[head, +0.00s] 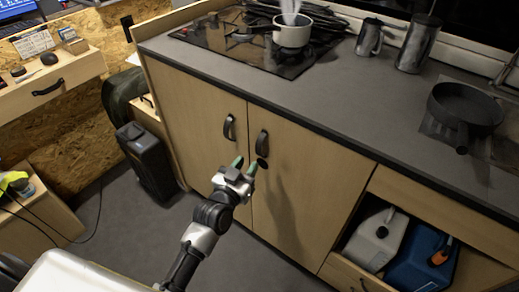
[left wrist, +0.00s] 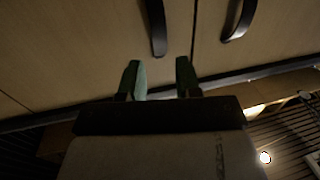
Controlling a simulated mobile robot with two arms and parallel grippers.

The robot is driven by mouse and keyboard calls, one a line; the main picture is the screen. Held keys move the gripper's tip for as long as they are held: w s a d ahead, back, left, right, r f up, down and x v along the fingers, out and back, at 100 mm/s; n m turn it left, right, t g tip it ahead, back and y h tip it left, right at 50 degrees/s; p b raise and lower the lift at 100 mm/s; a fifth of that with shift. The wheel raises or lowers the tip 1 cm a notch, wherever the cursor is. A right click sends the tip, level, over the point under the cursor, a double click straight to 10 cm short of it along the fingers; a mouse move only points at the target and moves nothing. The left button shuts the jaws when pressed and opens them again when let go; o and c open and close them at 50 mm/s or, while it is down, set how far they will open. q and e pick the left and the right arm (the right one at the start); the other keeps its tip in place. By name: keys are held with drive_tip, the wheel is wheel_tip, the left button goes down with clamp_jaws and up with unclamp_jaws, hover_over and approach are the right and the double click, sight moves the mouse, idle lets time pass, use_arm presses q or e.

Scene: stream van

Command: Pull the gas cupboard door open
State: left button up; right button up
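Two closed wooden cupboard doors stand side by side under the worktop: a left door (head: 195,113) and a right door (head: 300,180). I cannot tell by any label which is the gas cupboard. The left door has a black bow handle (head: 228,127); the right door has another (head: 262,143). My left gripper (head: 245,164) is open and empty, in front of the doors just below the handles. In the left wrist view its green-tipped fingers (left wrist: 160,66) are apart, with one handle (left wrist: 155,27) beyond the gap and the other handle (left wrist: 239,20) to the right. My right gripper is out of view.
A hob with a steaming pot (head: 292,32), metal jugs (head: 414,45) and a pan (head: 464,108) stand on the worktop (head: 350,95). An open niche at right holds a white canister (head: 376,238) and a blue one (head: 420,259). A black case (head: 147,160) stands left; floor before the doors is clear.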

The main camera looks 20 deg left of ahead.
sight(258, 150)
use_arm(q)
drive_tip(key=w, duration=0.4)
drive_tip(key=w+d, duration=0.1)
drive_tip(key=w, duration=0.1)
drive_tip(key=shift+w+f+b, duration=0.1)
drive_tip(key=shift+b, duration=0.2)
drive_tip(key=shift+w+d, duration=0.1)
drive_tip(key=shift+w, duration=0.55)
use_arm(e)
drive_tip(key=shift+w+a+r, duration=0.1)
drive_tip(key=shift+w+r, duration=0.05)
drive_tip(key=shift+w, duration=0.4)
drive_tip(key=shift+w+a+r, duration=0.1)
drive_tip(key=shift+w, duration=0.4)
use_arm(q)
drive_tip(key=shift+c, duration=0.5)
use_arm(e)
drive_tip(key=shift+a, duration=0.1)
use_arm(q)
drive_tip(key=c, duration=0.5)
clamp_jaws()
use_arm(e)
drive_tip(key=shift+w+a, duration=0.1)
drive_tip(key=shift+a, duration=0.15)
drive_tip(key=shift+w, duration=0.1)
